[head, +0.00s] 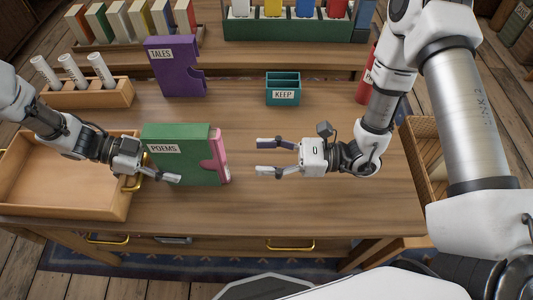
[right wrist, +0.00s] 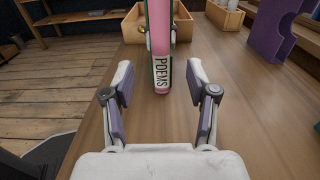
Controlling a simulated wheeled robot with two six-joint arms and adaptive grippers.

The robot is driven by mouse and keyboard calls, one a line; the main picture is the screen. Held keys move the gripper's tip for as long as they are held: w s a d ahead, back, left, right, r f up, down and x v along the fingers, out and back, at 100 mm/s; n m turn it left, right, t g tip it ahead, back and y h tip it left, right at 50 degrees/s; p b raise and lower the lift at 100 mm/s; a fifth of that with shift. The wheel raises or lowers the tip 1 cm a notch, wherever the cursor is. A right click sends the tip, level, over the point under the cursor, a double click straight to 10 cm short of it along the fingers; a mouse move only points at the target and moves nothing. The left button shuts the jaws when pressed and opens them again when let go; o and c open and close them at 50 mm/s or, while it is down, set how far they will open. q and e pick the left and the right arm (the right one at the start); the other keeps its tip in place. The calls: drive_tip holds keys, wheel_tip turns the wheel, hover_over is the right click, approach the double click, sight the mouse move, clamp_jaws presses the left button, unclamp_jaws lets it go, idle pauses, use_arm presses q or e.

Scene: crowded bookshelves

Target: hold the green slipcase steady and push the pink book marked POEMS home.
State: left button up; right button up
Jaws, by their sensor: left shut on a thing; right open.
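The green slipcase (head: 180,169) stands upright on the table, labelled POEMS on its front. The pink book (head: 219,155) sits inside it and sticks out of its right side. In the right wrist view the book's spine (right wrist: 159,42) faces me with a POEMS label, with green slipcase edges beside it. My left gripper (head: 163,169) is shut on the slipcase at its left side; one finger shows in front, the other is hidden. My right gripper (head: 262,157) is open and empty, to the right of the book and apart from it, its fingers pointing at the spine.
An open wooden tray (head: 60,184) with brass handles lies left of the slipcase. Behind stand a purple TALES slipcase (head: 174,72), a teal KEEP box (head: 283,89) and a rack of white rolls (head: 85,94). The table between the right gripper and the book is clear.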

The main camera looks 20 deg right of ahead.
sight(226, 159)
drive_tip(key=shift+c, duration=0.4)
drive_tip(key=shift+f, duration=0.15)
drive_tip(key=c, duration=0.5)
drive_tip(key=shift+d+f+m, duration=0.1)
drive_tip(key=shift+f+m, duration=0.2)
drive_tip(key=shift+m, duration=0.3)
clamp_jaws()
drive_tip(key=shift+f, duration=0.1)
drive_tip(key=shift+x, duration=3)
